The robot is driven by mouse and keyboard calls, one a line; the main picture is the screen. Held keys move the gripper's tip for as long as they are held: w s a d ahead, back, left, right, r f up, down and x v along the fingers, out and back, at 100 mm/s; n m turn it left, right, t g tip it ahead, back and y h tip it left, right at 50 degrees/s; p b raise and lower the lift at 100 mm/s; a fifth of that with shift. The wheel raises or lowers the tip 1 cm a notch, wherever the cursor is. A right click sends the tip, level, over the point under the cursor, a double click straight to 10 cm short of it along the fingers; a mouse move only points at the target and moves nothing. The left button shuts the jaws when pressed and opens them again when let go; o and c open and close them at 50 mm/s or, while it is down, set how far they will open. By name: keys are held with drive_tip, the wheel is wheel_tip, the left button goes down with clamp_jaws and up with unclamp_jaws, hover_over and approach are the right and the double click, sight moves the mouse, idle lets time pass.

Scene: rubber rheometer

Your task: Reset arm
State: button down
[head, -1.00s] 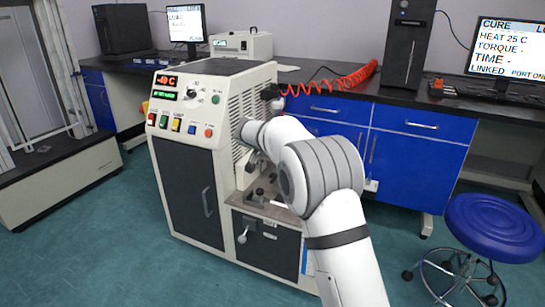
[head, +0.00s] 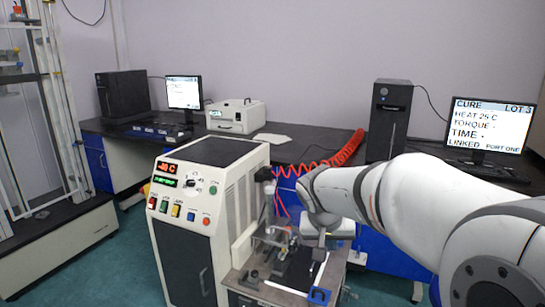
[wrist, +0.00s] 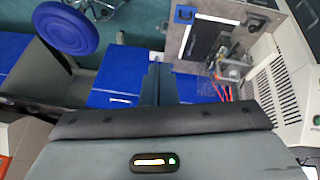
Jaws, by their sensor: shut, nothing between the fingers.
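My white arm reaches in from the right in the head view, folded in front of the bench. My gripper shows in the wrist view (wrist: 158,68), with its narrow dark fingers together and nothing between them. In the head view the fingers cannot be made out clearly. The rheometer (head: 205,185) is a cream cabinet with a red and green display reading about 40 C and several coloured buttons. Its low work shelf (head: 255,285) with clamp parts stands left of and below my wrist. In the wrist view the shelf (wrist: 190,45) lies to the right of the fingers, apart from them.
A black bench (head: 290,150) runs along the back with monitors, a computer tower (head: 388,120) and a small cream box (head: 235,116). A red coiled hose (head: 345,150) hangs behind the rheometer. A blue stool (wrist: 67,28) and blue cabinets (wrist: 118,75) show in the wrist view.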

drive_tip(key=s+r+n+y+p, duration=0.1)
drive_tip(key=s+r+p, duration=0.2)
drive_tip(key=s, duration=0.4)
drive_tip(key=s+d+r+g+y+p, duration=0.1)
drive_tip(key=s+r+p, duration=0.2)
drive_tip(key=s+p, duration=0.2)
drive_tip(key=s+r+n+g+y+p, duration=0.1)
drive_tip(key=s+r+p, duration=0.2)
drive_tip(key=s, duration=0.6)
drive_tip(key=shift+s+d+n+p, duration=0.15)
drive_tip(key=shift+s+n+p, duration=0.2)
drive_tip(key=shift+p, duration=0.2)
